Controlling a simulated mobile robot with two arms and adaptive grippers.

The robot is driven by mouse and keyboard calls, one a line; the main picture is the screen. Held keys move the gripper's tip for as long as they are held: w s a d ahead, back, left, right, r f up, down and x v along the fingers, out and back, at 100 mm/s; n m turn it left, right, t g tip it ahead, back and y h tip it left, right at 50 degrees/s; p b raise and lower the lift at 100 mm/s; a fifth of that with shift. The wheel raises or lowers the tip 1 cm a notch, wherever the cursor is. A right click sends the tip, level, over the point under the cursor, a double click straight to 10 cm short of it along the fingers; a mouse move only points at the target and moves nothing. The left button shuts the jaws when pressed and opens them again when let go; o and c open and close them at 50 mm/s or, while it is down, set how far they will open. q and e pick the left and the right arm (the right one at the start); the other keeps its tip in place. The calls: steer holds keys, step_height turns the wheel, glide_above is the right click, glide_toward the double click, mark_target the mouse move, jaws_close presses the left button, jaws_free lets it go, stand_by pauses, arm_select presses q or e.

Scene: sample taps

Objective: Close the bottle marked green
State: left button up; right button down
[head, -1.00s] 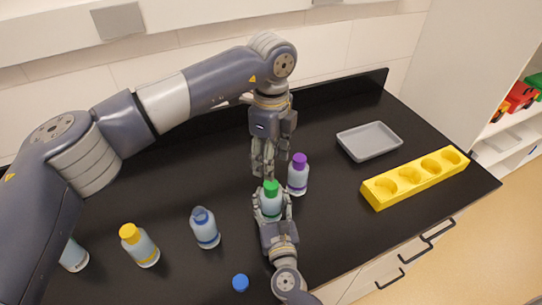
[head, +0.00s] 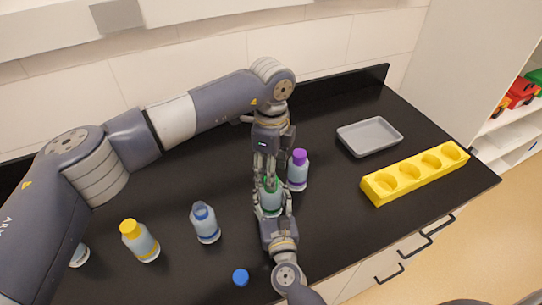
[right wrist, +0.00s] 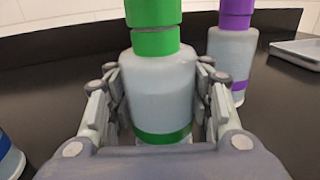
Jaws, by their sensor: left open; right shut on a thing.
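The bottle marked green (head: 270,204) stands upright on the black counter, with a green cap and a green band. In the right wrist view, the bottle (right wrist: 158,92) fills the middle, and its green cap (right wrist: 153,14) sits above a green collar (right wrist: 155,43). I cannot tell how tightly the cap is on. My right gripper (head: 271,208) is shut around the bottle's body from the front. My left gripper (head: 266,173) points down, open, with its fingers at the green cap and partly hiding it in the head view.
A purple-capped bottle (head: 299,172) stands close on the right. A blue-topped bottle (head: 206,228), a yellow-capped bottle (head: 143,246) and a partly hidden bottle (head: 79,256) stand left. A loose blue cap (head: 240,277) lies in front. A grey tray (head: 369,151) and yellow rack (head: 378,198) are right.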

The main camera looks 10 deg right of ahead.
arm_select(q)
steer(key=shift+f, duration=1.3)
steer(key=shift+c, duration=0.6)
steer(key=c, duration=1)
steer(key=shift+c, duration=0.2)
